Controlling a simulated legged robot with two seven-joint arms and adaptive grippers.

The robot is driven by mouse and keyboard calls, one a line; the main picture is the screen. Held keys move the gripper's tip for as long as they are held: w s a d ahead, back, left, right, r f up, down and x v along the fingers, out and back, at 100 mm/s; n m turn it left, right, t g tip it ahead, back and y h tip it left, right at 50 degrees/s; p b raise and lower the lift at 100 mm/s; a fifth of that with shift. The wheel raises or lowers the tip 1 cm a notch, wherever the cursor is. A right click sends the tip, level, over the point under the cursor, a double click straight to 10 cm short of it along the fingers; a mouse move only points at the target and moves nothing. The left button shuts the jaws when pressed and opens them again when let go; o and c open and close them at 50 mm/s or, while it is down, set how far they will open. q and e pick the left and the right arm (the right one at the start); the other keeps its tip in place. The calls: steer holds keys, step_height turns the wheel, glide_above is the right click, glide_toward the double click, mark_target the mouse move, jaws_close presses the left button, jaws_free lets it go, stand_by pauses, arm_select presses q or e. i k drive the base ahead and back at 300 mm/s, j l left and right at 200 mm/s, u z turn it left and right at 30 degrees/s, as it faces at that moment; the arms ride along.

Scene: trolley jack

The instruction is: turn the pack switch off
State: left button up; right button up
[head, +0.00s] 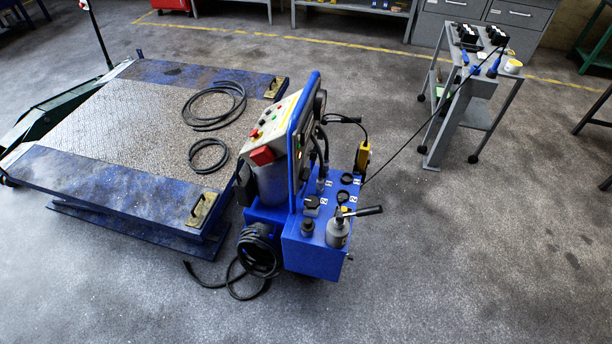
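The blue hydraulic pack (312,252) stands on the floor near the middle of the head view. Its sloped pale control panel (284,118) faces up and left. The panel carries a red block (262,156) at its lower corner, a small red knob (254,133) and small coloured buttons. Which of these is the pack switch, and its position, I cannot tell at this size. A blue upright plate (304,125) with dark round gauges stands along the panel's right side. Neither of my grippers is in view.
A blue lift platform (110,110) with black hoses lies left of the pack. A yellow pendant (362,158) hangs at the pack's right. A cable runs to a grey trolley (478,95) with tools. Coiled black hose (258,255) is at the pack's foot. The front floor is clear.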

mark_target(304, 175)
steer(key=i+l+u, duration=0.1)
steer(key=l+u, duration=0.2)
steer(key=l, duration=0.65)
steer(key=l+u, duration=0.3)
steer(key=l, duration=0.65)
steer(key=i+l+u, duration=0.2)
steer(key=l, duration=0.15)
steer(key=i+l+u, duration=0.25)
steer(key=l, duration=0.15)
steer(key=l+u, duration=0.2)
steer(key=l, duration=0.2)
steer(key=i+l+u, duration=0.2)
steer(key=l, duration=0.2)
steer(key=l+u, duration=0.2)
steer(key=l, duration=0.25)
steer(key=k, duration=0.05)
